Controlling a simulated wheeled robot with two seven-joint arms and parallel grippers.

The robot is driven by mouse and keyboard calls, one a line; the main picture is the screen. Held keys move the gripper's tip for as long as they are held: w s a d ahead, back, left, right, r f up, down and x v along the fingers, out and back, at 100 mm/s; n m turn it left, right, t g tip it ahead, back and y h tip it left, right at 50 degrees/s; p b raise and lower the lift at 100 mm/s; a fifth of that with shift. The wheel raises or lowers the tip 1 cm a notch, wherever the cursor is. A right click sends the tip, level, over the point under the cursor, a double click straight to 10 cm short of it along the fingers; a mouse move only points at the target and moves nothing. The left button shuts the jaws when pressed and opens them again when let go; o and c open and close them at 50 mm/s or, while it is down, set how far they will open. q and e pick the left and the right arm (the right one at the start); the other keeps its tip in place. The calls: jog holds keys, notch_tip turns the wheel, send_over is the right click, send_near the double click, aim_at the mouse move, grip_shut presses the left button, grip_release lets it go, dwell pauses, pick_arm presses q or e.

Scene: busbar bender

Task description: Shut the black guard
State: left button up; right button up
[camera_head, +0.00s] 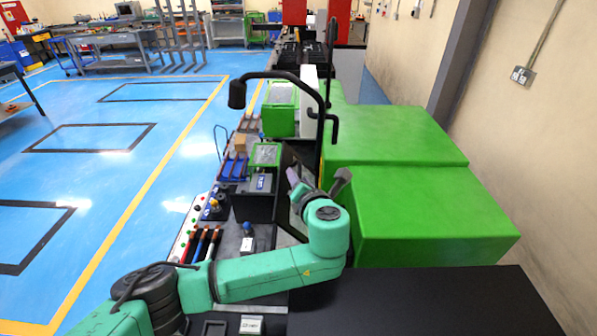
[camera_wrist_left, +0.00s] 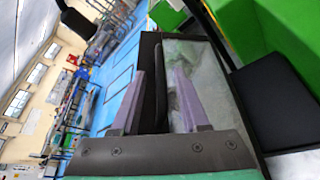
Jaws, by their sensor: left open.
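The black guard (camera_head: 288,157), a dark-framed clear panel, stands at a slant beside the green machine housing in the head view. In the left wrist view the guard's clear pane (camera_wrist_left: 204,72) and black frame fill the middle, just beyond my fingers. My left gripper (camera_head: 294,180) is at the guard in the head view, its arm reaching in from the left. In the left wrist view its two purple fingers (camera_wrist_left: 159,78) are apart with nothing clearly held between them. I cannot tell whether a finger touches the pane. My right gripper is not in view.
Large green housings (camera_head: 425,205) stand to the right. A black bent lamp arm (camera_head: 285,76) arches over the work area. A small green-framed box (camera_head: 264,156) and a control strip (camera_head: 188,228) lie to the left. Blue floor (camera_head: 110,190) is open further left.

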pick_arm(q)
jog(key=shift+w+a+f, duration=0.1)
jog(key=shift+w, duration=0.35)
grip_shut()
jog(key=shift+f, duration=0.1)
dwell(1.1)
